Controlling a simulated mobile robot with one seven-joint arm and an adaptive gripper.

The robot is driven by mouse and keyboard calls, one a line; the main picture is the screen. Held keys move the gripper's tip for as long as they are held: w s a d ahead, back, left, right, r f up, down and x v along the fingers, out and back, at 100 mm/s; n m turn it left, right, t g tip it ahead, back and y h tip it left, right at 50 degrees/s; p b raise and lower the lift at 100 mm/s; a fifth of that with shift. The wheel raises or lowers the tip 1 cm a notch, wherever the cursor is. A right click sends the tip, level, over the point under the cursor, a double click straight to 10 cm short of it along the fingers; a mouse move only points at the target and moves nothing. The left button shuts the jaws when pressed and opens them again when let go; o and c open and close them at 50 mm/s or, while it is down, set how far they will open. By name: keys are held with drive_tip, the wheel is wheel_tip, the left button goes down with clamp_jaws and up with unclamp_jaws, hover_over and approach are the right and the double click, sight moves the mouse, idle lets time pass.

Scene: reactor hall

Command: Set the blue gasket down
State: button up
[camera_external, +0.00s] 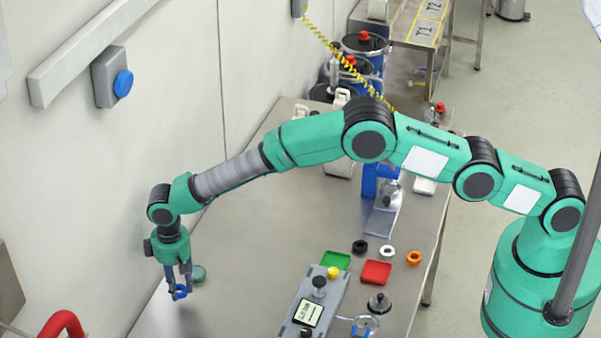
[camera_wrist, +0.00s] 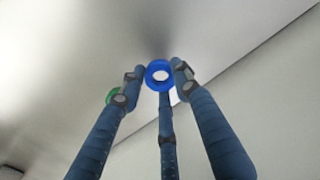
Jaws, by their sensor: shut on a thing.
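The blue gasket (camera_external: 181,293) is a small ring held at the fingertips of my gripper (camera_external: 178,287), at the left end of the steel table in the external view. In the wrist view the blue gasket (camera_wrist: 159,75) sits between the fingertips of my gripper (camera_wrist: 158,80), with its open hole facing the camera. My gripper is shut on it. The gasket appears to be above the tabletop, with a soft dark shadow below; the exact gap cannot be told.
A green round thing (camera_external: 198,273) lies just beside my gripper and also shows in the wrist view (camera_wrist: 112,96). The wall is close at left.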

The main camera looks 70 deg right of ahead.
sight(182, 302)
drive_tip(key=shift+f, duration=1.75)
drive_tip(key=shift+f, duration=0.2)
drive_tip(key=o, duration=0.9)
drive_tip(key=shift+o, duration=0.2)
drive_tip(key=shift+r, duration=0.15)
wheel_tip(182, 302, up, 12)
drive_tip(key=shift+r, duration=0.1)
